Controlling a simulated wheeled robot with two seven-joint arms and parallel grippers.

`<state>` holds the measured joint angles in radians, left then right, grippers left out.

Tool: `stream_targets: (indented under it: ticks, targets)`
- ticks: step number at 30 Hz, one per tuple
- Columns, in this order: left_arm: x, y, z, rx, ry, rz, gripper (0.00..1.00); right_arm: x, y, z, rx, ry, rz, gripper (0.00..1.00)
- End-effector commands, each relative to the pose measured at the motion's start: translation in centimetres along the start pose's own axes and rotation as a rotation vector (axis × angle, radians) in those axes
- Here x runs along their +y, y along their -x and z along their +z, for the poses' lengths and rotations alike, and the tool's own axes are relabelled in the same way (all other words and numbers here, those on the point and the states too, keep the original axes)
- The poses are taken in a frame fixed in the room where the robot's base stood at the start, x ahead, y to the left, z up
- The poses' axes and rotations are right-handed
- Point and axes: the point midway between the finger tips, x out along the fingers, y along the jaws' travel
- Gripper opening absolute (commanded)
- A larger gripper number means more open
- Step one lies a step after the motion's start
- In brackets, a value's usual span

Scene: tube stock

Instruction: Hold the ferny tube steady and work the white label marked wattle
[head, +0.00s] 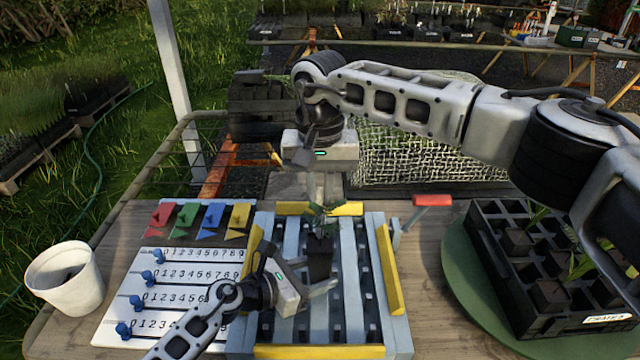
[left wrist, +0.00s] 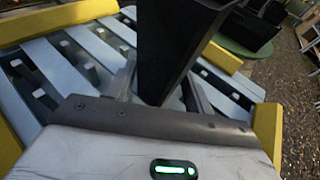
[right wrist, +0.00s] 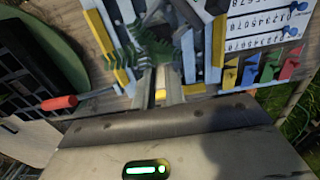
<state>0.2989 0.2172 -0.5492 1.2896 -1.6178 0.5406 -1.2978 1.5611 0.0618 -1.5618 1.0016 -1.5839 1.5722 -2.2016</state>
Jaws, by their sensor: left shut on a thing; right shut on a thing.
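A black square tube (head: 320,262) with a ferny green plant (head: 322,222) stands upright on the slatted rack (head: 350,352). My left gripper (head: 318,290) is shut on the tube low down from the front; the tube's dark wall (left wrist: 172,50) shows between its fingers in the left wrist view. My right gripper (head: 321,198) points down from above, its fingertips at the top of the plant. In the right wrist view its fingers (right wrist: 158,72) are close together beside the fern leaves (right wrist: 140,52). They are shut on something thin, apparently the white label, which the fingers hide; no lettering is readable.
A white number board with blue pegs (head: 185,285) and coloured flags lies left of the rack, beside a white pot (head: 65,280). A red-handled tool (head: 432,200) is at the rack's back right. A black crate of tubes (head: 535,300) stands on a green disc (head: 465,290) at right.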

Motion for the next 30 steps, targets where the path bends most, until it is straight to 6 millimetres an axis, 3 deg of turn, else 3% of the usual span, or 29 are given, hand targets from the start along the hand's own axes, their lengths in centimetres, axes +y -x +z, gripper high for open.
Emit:
stream_targets:
  ticks: [30]
  targets:
    - [0.0,0.0,0.1,-0.001,0.000,0.000,0.40,0.0,-3.5,0.0,0.000,0.001,0.000,0.00]
